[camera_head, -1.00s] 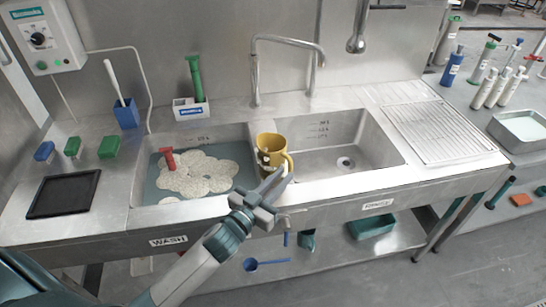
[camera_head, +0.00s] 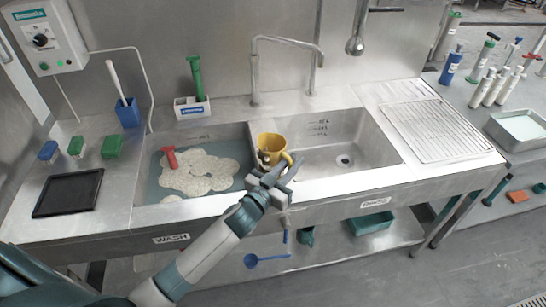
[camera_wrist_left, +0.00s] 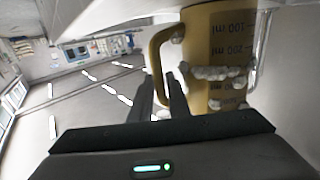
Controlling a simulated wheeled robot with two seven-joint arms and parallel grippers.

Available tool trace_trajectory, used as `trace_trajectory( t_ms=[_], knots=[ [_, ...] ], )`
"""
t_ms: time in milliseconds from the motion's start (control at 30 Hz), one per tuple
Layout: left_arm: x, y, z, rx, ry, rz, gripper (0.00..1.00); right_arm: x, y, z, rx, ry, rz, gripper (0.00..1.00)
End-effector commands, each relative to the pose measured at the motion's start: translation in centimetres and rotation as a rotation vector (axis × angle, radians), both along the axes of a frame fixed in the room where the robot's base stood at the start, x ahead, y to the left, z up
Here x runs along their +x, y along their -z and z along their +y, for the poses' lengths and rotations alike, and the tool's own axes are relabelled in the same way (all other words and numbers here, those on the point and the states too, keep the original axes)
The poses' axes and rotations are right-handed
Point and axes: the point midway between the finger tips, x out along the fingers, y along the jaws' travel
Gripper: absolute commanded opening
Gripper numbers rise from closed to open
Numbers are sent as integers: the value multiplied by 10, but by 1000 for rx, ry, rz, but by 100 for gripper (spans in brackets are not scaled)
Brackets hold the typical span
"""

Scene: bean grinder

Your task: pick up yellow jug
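The yellow jug (camera_head: 267,143) stands upright by the divider between the two sink basins, with pale foam on its side. Its handle points to the right and front. In the wrist view the jug (camera_wrist_left: 217,40) is close on the right, with millilitre marks and foam clumps, and its handle loop reaches left. My left gripper (camera_head: 276,174) is at the near side of the jug, by the handle. In the wrist view its two fingers (camera_wrist_left: 162,88) are apart, with the handle's outer bar at the gap between their tips. Contact cannot be told. My right gripper is not in view.
The left basin (camera_head: 148,188) holds foamy water and a red-handled tool (camera_head: 171,158). The right basin (camera_head: 355,142) is empty, below a tap (camera_head: 285,40). A ribbed drainboard (camera_head: 440,130) is clear at right. A black tray (camera_head: 68,193) lies at far left.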

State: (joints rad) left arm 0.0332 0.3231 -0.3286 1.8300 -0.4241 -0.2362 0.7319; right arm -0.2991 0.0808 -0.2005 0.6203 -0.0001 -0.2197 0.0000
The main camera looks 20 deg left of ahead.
Motion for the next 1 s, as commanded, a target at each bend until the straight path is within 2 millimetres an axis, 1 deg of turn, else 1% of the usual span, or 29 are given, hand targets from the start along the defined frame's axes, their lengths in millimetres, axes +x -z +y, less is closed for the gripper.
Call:
trace_trajectory(
  t_ms=[33,133,233,733,767,800,833,1000],
  knots=[
    [8,-7,-1,2,0,-1,15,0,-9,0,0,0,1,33],
    [19,-4,-4,0,-1,0,15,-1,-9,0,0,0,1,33],
    [25,-3,-6,-1,-1,0,15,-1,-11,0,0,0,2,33],
    [26,-1,-6,0,-1,0,15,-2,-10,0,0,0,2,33],
    [26,-1,-6,0,-1,0,13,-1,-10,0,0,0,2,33],
    [26,-2,-6,0,-1,0,4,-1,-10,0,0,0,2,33],
    [26,-2,-6,0,-1,0,0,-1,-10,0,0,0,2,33],
    [26,-2,-6,1,0,0,0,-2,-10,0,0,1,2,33]
  ],
)
